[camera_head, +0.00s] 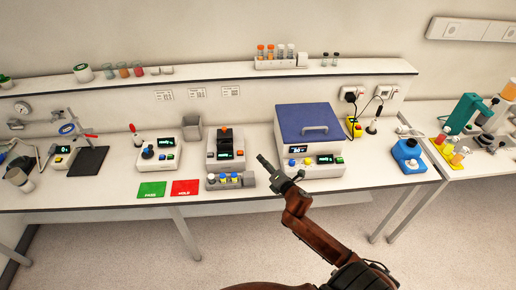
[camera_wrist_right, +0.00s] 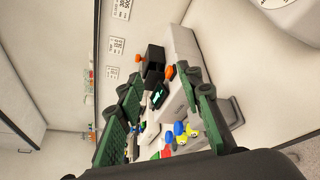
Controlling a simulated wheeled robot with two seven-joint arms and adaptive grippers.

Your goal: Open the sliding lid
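The lid is a blue flat panel (camera_head: 308,124) with a grey bar handle. It lies on top of a white box device (camera_head: 325,171) at the back of the bench and looks closed. My right gripper (camera_head: 265,163) is in front of the bench-top devices, left of the white box and lower than the lid, apart from the handle. In the right wrist view the gripper (camera_wrist_right: 168,92) has its two green-padded fingers spread wide with nothing held between them. The lid is not recognisable in the wrist view. My left gripper is out of view.
A small device with a black block and orange knob (camera_head: 225,143) stands left of the white box, with a rack of coloured caps (camera_head: 230,181) in front. Green (camera_head: 152,190) and red (camera_head: 186,188) mats lie further left. A yellow device (camera_head: 354,128) stands right of the box.

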